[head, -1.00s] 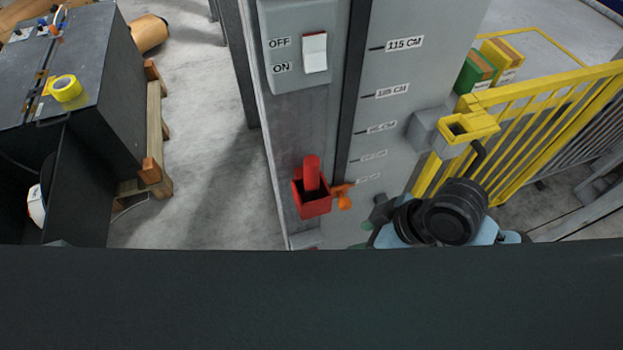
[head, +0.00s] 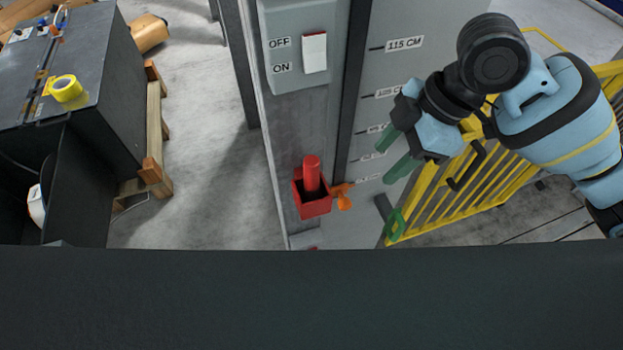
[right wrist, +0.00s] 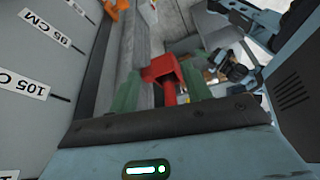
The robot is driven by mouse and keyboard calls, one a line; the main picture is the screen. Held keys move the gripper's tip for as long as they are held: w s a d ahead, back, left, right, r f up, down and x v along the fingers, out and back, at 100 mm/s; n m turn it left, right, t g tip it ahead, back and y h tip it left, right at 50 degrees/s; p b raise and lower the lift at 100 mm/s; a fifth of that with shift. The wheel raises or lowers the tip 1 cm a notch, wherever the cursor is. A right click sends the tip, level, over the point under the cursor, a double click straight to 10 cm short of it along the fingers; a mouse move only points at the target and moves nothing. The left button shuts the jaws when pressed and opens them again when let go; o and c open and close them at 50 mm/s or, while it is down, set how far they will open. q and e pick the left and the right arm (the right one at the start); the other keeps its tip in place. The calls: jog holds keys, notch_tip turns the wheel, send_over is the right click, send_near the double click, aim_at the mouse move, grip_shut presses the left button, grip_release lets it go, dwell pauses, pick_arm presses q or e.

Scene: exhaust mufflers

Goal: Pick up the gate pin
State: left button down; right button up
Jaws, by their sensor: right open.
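The gate pin looks to be the red cylinder (head: 312,172) standing upright in a red box-shaped holder (head: 314,207) on the grey post, in the head view. My right gripper (head: 386,160) is to the right of the pin, with its two green fingers open and pointing left, and nothing between them. In the right wrist view the red holder (right wrist: 160,70) and the red pin (right wrist: 168,94) show beyond and between the open green fingers, apart from them. My left gripper is not in view.
A switch box (head: 300,50) with OFF and ON labels sits on the post above the holder. An orange piece (head: 343,198) sticks out just right of the holder. A yellow gate (head: 455,195) is behind my right arm. A dark cabinet (head: 100,90) stands at left; the floor between is clear.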

aim_at(313, 160)
jog(key=shift+a, duration=0.1)
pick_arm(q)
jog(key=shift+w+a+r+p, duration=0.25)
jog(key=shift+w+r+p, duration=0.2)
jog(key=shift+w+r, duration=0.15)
pick_arm(e)
jog(key=a, duration=0.8)
jog(key=shift+s, duration=0.2)
jog(key=a, duration=0.3)
jog(key=shift+s+a+r, duration=0.1)
jog(key=shift+a, duration=0.25)
jog(key=shift+x, duration=1.25)
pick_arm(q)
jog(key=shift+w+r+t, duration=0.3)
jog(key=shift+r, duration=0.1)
pick_arm(e)
jog(key=shift+a+f, duration=0.2)
jog(key=shift+f, duration=0.15)
grip_shut()
